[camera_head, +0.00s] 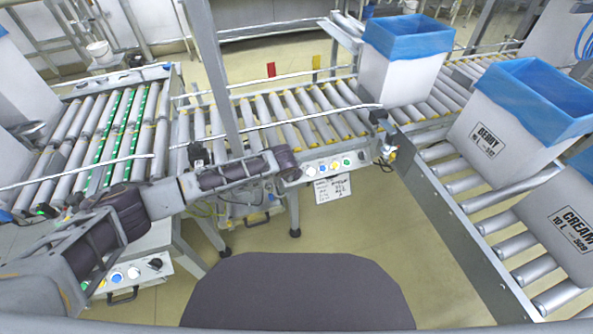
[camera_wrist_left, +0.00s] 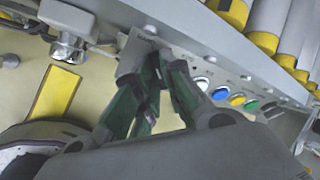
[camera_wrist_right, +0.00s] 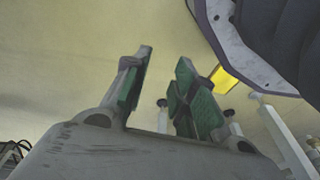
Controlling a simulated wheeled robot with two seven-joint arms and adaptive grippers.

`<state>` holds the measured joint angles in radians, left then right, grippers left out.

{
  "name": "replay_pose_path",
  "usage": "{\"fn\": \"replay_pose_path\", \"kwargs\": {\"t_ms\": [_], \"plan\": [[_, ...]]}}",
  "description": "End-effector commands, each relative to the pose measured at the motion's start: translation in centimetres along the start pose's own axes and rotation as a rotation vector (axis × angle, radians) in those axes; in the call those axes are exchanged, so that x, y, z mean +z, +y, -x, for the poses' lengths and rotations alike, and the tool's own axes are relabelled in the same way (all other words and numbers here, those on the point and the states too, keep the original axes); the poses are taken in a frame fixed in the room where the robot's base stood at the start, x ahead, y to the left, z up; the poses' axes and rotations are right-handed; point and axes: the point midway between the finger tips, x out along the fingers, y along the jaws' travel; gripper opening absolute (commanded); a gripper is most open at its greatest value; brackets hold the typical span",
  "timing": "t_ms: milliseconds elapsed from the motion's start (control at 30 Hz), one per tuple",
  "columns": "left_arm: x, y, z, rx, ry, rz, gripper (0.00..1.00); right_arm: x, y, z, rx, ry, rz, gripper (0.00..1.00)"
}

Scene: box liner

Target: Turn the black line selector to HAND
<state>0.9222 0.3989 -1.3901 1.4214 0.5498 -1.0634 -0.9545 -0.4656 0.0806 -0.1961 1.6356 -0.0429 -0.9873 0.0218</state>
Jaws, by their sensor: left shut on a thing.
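My left gripper (camera_wrist_left: 161,68) is at the left end of the grey control panel (camera_head: 300,174), and its fingers are shut on the black line selector. The fingers hide the selector, so its setting cannot be read. To the right of the fingers, white, blue (camera_wrist_left: 220,94), yellow and green buttons run along the panel. In the head view my left gripper (camera_head: 285,162) covers the panel's left end. My right gripper (camera_wrist_right: 160,85) is open and empty over bare floor, and shows only in the right wrist view.
Roller conveyors (camera_head: 290,115) run above and behind the panel. A paper label (camera_head: 332,189) hangs below it. Boxes with blue liners (camera_head: 405,75) stand at the right. Another panel (camera_head: 130,275) with a black knob sits at the lower left under my left arm. The floor in front is clear.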

Motion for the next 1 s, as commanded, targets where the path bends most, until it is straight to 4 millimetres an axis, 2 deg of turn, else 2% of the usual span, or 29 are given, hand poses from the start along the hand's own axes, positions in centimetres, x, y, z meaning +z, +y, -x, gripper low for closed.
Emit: {"fn": "replay_pose_path", "kwargs": {"t_ms": [33, 267, 433, 633, 667, 800, 1000], "plan": [[-0.7, 0.1, 0.0, -0.003, 0.012, 0.002, 0.0, 0.1, 0.1, -0.2, 0.002, -0.001, 0.0, 0.27], [-0.7, 0.1, 0.0, -0.009, 0.013, 0.017, 0.0, 0.4, 0.1, -0.8, -0.008, 0.004, -0.001, 0.27], [-0.8, 0.0, 0.0, -0.009, 0.013, 0.019, 0.0, 0.8, 1.9, -1.1, -0.014, 0.007, -0.004, 0.27], [-0.8, 0.0, 0.0, -0.01, 0.013, 0.019, 0.0, 0.7, 1.1, -1.0, -0.022, 0.01, -0.003, 0.27], [-0.8, 0.0, 0.0, -0.01, 0.013, 0.019, 0.15, 0.7, 1.1, -1.0, -0.023, 0.01, -0.004, 0.27], [-0.7, 0.0, 0.0, -0.009, 0.011, 0.018, 0.32, 0.6, 0.9, -1.0, -0.025, 0.009, -0.005, 0.27], [-0.3, 0.0, 0.0, -0.008, 0.006, 0.019, 0.32, 0.7, 1.0, -1.0, -0.023, 0.008, -0.005, 0.27]]}}
